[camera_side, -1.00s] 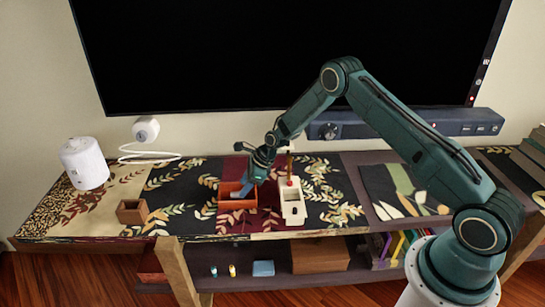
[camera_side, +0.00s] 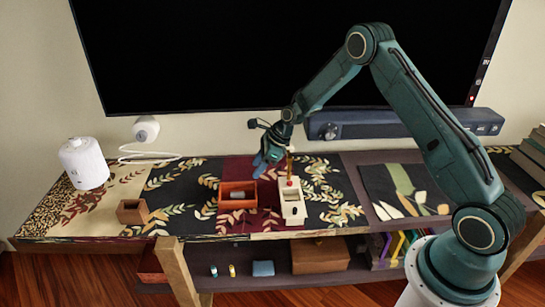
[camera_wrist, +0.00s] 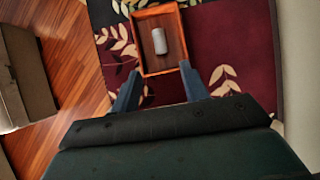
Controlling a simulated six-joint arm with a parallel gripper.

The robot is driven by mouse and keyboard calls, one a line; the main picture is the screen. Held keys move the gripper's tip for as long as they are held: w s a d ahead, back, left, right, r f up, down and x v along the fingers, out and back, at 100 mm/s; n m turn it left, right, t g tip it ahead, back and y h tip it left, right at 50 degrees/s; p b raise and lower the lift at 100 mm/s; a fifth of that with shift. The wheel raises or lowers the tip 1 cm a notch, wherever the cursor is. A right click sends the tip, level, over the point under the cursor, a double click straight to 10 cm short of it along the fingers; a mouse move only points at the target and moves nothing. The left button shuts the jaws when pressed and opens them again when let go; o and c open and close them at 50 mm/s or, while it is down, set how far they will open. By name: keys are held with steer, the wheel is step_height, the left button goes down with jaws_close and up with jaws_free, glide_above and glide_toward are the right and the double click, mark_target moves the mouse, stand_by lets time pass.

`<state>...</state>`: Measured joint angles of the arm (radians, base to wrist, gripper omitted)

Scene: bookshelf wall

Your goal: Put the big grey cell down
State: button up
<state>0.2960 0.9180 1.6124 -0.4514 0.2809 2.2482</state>
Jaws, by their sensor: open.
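The big grey cell (camera_wrist: 159,41) lies inside an orange-brown open box (camera_side: 224,202). In the wrist view it rests on the floor of that box (camera_wrist: 147,14), apart from the walls. It also shows small in the side view (camera_side: 238,194). My gripper (camera_side: 264,169) is open and empty, above the runner behind and to the right of the box. In the wrist view its two blue fingers (camera_wrist: 158,88) stand apart, with nothing between them but the near end of the box behind.
A cream holder (camera_side: 292,211) with a red knob and an upright brown part stands just right of the box. A small brown box (camera_side: 132,211) is to the left. A dark soundbar (camera_side: 400,123) and screen stand behind. The runner between the two boxes is clear.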

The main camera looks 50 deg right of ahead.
stand_by(0.4)
steer(key=s+a+r+n+h, duration=0.1)
steer(key=s+a+r+n, duration=0.1)
steer(key=s+r+n, duration=0.45)
steer(key=s+a+r+n, duration=0.1)
steer(key=s+r+n, duration=0.2)
steer(key=r, duration=0.7)
steer(key=s+a+r+n+h, duration=0.1)
steer(key=s+a+r+n, duration=0.1)
steer(key=s+r+n, duration=0.65)
steer(key=s+n, duration=0.1)
steer(key=s, duration=0.4)
steer(key=s+r+n+h, duration=0.1)
steer(key=s+n, duration=0.3)
steer(key=s, duration=0.4)
steer(key=s+r+n+t, duration=0.1)
steer(key=s+r+n, duration=0.2)
steer(key=s, duration=0.5)
steer(key=shift+s+a+r+n+h, duration=0.15)
steer(key=shift+a+n+h, duration=0.25)
